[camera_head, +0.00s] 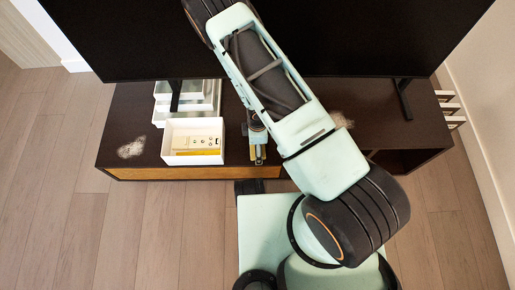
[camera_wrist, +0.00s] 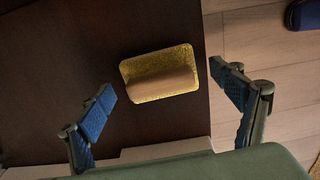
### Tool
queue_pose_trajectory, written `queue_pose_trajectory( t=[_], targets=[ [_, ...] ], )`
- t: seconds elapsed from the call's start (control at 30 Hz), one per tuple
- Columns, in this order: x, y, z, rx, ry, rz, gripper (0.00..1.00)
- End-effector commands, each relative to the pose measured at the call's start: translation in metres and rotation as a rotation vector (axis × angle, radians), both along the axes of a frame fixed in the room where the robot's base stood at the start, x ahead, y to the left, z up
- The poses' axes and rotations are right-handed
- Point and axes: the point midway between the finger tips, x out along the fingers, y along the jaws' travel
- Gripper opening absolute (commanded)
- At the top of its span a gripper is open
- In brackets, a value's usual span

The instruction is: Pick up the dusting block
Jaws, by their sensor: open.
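The dusting block (camera_wrist: 150,89) is a yellow, rough-edged rectangular pad with a smooth tan handle on top. In the wrist view it lies on the dark top of the low cabinet, close to its edge. My gripper (camera_wrist: 161,79) is open, with one blue-padded finger to the left of the block and the other to the right, both apart from it. In the head view my gripper (camera_head: 258,146) is over the cabinet's front edge and mostly hides the block; only small yellowish bits show there.
The dark cabinet (camera_head: 135,120) carries a large black screen (camera_head: 370,40) on thin legs behind my arm. A white open box (camera_head: 170,140) with a pale device and something yellow stands left of my gripper. White stacked trays (camera_head: 205,103) are behind it. Wooden floor (camera_head: 150,220) is clear in front.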

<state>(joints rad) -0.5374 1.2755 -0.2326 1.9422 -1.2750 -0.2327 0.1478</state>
Motion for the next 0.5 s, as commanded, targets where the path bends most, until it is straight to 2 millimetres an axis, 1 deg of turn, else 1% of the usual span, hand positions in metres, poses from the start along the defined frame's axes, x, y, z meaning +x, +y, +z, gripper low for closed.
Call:
queue_pose_trajectory(
  t=[0.03, 0.07, 0.4, 0.47, 0.5],
  targets=[
    [0.0, 0.0, 0.0004, 0.0, 0.0, 0.0, 0.85],
    [0.0, 0.0, 0.0004, 0.0, 0.0, 0.0, 0.83],
    [0.0, 0.0, 0.0004, 0.0, 0.0, 0.0, 0.46],
    [0.0001, 0.0, 0.0004, 0.0, 0.0, 0.0, 0.4],
    [0.0002, 0.0, 0.0005, 0.0, 0.0, 0.0, 0.4]
  ],
)
